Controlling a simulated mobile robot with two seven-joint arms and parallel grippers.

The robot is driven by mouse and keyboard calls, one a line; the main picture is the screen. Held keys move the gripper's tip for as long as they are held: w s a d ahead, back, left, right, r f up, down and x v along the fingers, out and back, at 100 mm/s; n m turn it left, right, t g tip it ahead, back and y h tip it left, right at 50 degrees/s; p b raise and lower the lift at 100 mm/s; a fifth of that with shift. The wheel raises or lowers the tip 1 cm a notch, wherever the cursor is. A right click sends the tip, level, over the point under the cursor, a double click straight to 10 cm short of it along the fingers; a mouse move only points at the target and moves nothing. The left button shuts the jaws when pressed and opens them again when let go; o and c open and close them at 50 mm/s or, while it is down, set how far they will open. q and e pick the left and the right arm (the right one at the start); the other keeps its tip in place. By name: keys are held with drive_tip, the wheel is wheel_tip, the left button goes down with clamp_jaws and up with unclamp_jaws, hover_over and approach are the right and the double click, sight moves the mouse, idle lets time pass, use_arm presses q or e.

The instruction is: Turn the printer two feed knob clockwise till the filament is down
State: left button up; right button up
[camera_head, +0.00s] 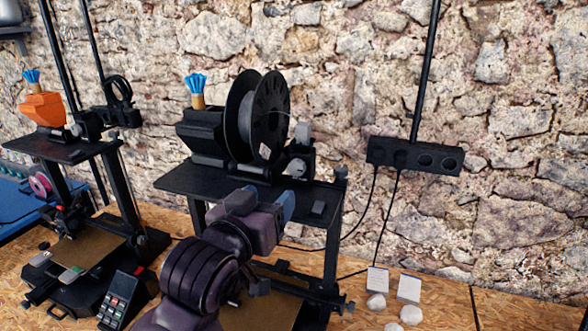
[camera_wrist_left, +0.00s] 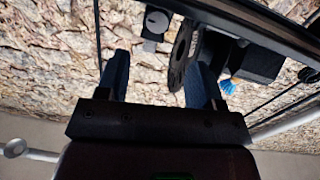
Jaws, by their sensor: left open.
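Printer two is the middle black printer, with a dark shelf (camera_head: 190,180) on top. The feed knob (camera_head: 297,168) appears as a small grey round part on the feeder's front. My left gripper (camera_head: 284,206) has blue fingers and is in front of the shelf, below the knob and apart from it. In the left wrist view the gripper (camera_wrist_left: 158,82) is open and empty. The grey knob (camera_wrist_left: 156,20) shows beyond the fingers there. My right gripper is not seen.
Printer one, with an orange part (camera_head: 42,108) on top, stands at the left. A black socket strip (camera_head: 414,157) is on the stone wall at right, cables hanging down. Small white boxes (camera_head: 409,287) and pale lumps lie on the wooden bench.

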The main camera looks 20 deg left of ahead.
sight(295, 169)
use_arm(q)
drive_tip(key=w, duration=0.7)
drive_tip(key=w+d, duration=0.1)
drive_tip(key=w, duration=0.2)
drive_tip(key=shift+w+r, duration=0.2)
drive_tip(key=shift+w, duration=0.2)
drive_tip(key=c, duration=0.9)
